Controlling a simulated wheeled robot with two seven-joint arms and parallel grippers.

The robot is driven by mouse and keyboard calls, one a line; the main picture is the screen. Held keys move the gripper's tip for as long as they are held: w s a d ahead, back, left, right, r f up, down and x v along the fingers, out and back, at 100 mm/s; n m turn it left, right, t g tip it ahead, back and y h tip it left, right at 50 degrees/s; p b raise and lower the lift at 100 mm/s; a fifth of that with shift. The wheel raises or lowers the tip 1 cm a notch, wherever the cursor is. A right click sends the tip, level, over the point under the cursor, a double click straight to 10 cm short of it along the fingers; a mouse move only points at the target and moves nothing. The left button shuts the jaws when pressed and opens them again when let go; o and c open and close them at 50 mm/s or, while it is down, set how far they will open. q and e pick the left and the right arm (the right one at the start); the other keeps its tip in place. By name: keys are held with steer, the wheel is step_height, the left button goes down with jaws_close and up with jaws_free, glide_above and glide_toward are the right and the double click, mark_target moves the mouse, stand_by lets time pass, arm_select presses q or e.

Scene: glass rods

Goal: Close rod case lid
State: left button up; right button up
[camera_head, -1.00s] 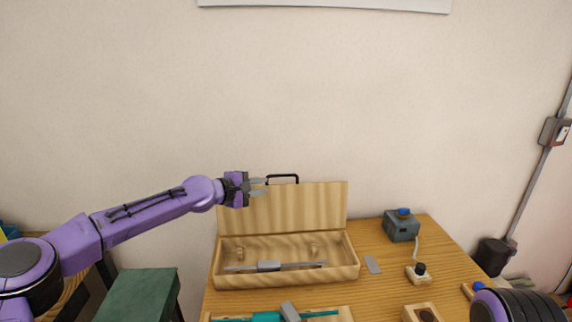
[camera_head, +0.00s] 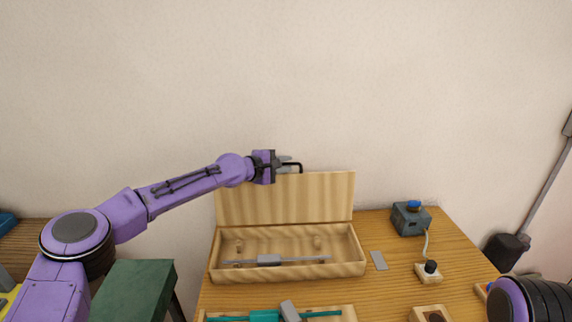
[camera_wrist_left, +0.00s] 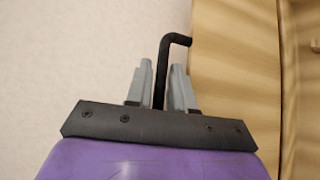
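The wooden rod case (camera_head: 214,272) stands on the table with its lid (camera_head: 285,198) raised upright at the back. A thin grey rod with a grey block (camera_head: 270,260) lies inside. A black handle (camera_head: 299,166) sits on the lid's top edge; it also shows in the left wrist view (camera_wrist_left: 175,40). My left gripper (camera_head: 288,165) is at the handle. In the left wrist view its two grey fingers (camera_wrist_left: 161,85) stand apart on either side of the handle bar, with narrow gaps showing, so they look open. My right gripper is out of view.
A second tray with a teal rod (camera_head: 265,316) lies in front of the case. To the right are a grey flat piece (camera_head: 379,261), a small device with a blue knob (camera_head: 410,219) and a black-knobbed switch (camera_head: 429,271). My right arm shows at lower right.

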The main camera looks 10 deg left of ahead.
arm_select(q)
jaws_close()
steer(key=shift+s+d+f+b, duration=0.1)
steer(key=shift+f+b, duration=0.1)
steer(key=shift+b, duration=0.2)
steer(key=s+d+f+m+t+h+b, duration=0.1)
steer(key=s+d+m+t+h+b, duration=0.1)
steer(key=s+b, duration=0.9)
steer(key=shift+s+d+f+m+t+b, duration=0.25)
steer(key=shift+d+m+t+b, duration=0.75)
steer(key=shift+b, duration=2.6)
steer(key=shift+a+m, duration=0.35)
steer(key=shift+m, duration=0.15)
steer(key=shift+c, duration=0.2)
jaws_free()
steer(key=shift+o, duration=0.2)
steer(key=shift+w+d, duration=0.1)
steer(key=b+v, duration=0.1)
steer(key=v, duration=0.9)
steer(key=shift+s+f, duration=0.15)
steer(key=shift+s, duration=0.1)
